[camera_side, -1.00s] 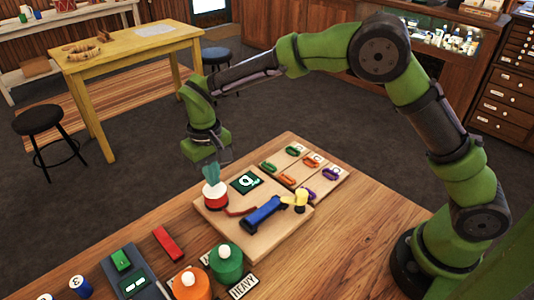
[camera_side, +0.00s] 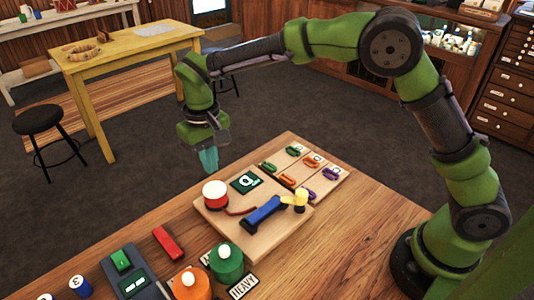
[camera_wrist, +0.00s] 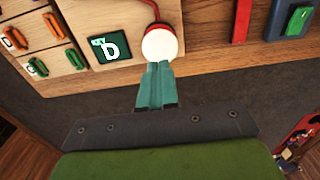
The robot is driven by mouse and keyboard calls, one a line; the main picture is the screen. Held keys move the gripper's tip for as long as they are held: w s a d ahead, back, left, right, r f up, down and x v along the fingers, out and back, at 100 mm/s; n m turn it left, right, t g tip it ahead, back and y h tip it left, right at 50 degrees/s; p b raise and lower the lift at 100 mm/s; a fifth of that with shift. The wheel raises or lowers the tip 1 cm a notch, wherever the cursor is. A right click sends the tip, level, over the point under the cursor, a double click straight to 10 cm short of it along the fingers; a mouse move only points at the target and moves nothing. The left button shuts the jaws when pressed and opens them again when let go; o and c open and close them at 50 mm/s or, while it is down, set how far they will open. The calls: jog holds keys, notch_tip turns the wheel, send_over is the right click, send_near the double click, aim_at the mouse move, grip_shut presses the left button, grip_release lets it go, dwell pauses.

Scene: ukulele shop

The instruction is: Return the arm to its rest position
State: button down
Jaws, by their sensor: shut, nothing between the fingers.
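My gripper (camera_side: 209,160) hangs in the air, fingers pointing down, above and behind the wooden board (camera_side: 270,241). Its teal fingers are together with nothing between them, and they show the same in the wrist view (camera_wrist: 157,72). A red drum-shaped piece with a white top (camera_side: 215,193) stands on the board's left corner, below and apart from the fingertips. In the wrist view the white top (camera_wrist: 160,43) lies just beyond the fingertips. My green arm arches over from the right.
The board also bears a blue piece (camera_side: 263,215), a green letter card (camera_side: 246,182) and several coloured clips. Orange (camera_side: 191,285) and green (camera_side: 226,264) lidded pots, a red bar (camera_side: 167,242) and a grey device (camera_side: 134,278) stand in front. The space around my gripper is clear.

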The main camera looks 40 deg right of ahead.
jog(key=shift+f, duration=0.3)
jog(key=shift+s+d+r, duration=0.1)
jog(key=shift+s+d, duration=0.25)
jog(key=shift+s, duration=0.25)
jog(key=shift+s+d, duration=0.35)
jog(key=shift+s, duration=0.2)
jog(key=s+d+r+m+t+y, duration=0.1)
jog(key=s+d+r+m+t, duration=0.1)
jog(key=s+d+r, duration=0.4)
jog(key=s+d+r+m+t+y, duration=0.1)
jog(key=s+d+r+t, duration=0.4)
jog(key=s+d, duration=0.5)
jog(key=s+r+m, duration=0.1)
jog(key=s, duration=0.2)
jog(key=shift+s+d, duration=0.25)
jog(key=shift+s, duration=0.05)
